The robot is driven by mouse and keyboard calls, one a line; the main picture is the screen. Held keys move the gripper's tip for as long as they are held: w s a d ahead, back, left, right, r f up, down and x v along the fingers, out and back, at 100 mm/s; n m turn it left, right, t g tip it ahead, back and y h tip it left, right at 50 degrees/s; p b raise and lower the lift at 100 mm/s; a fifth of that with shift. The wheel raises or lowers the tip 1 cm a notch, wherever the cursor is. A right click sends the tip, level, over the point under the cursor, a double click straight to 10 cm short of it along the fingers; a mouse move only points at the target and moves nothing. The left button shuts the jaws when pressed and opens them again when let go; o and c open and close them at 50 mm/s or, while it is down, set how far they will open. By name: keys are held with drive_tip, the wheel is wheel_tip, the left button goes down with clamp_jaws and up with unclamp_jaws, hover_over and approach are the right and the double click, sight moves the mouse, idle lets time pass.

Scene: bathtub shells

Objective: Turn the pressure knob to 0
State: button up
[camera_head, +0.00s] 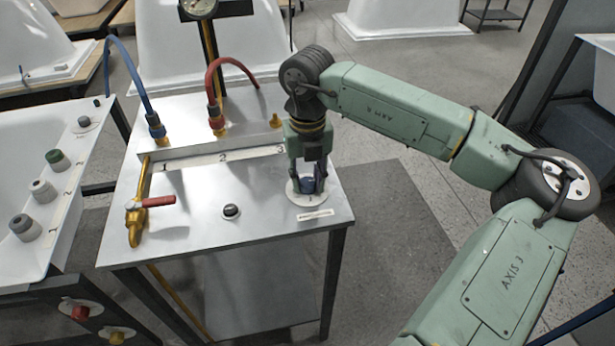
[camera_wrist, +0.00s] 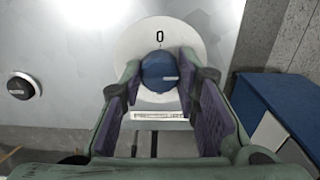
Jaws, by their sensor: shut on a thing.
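The pressure knob (camera_head: 308,184) is dark blue and stands on a round white dial plate (camera_head: 296,197) near the right front corner of the metal table. In the wrist view the knob (camera_wrist: 158,68) shows from above, with a small pale mark on its top, right of centre. A black 0 (camera_wrist: 160,37) is on the white plate beyond it. My gripper (camera_head: 307,187) points down over the dial, with its fingers on both sides of the knob, shut on it. In the wrist view my gripper (camera_wrist: 163,84) hides the knob's sides and part of the plate.
A black button (camera_head: 230,211) sits left of the dial. A yellow valve with a red handle (camera_head: 158,201) is at the table's left. Red (camera_head: 216,116) and blue (camera_head: 155,122) hoses stand at the back. A tub with several knobs (camera_head: 57,160) is farther left.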

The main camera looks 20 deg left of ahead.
drive_tip(key=n+b, duration=0.2)
drive_tip(key=b, duration=0.1)
drive_tip(key=shift+f+n+b, duration=0.25)
drive_tip(key=shift+n+b, duration=0.05)
drive_tip(key=shift+n, duration=0.1)
drive_tip(key=n+b, duration=0.3)
drive_tip(key=n, duration=0.2)
drive_tip(key=shift+r+b, duration=0.15)
drive_tip(key=shift+b, duration=0.25)
drive_tip(key=n+b, duration=0.1)
drive_tip(key=n, duration=0.3)
drive_tip(key=shift+n+b, duration=0.3)
drive_tip(key=shift+n, duration=0.1)
drive_tip(key=n, duration=0.5)
drive_tip(key=shift+r+b, duration=0.15)
drive_tip(key=shift+b, duration=0.25)
drive_tip(key=shift+n, duration=0.3)
drive_tip(key=o, duration=1.2)
drive_tip(key=shift+c, duration=0.2)
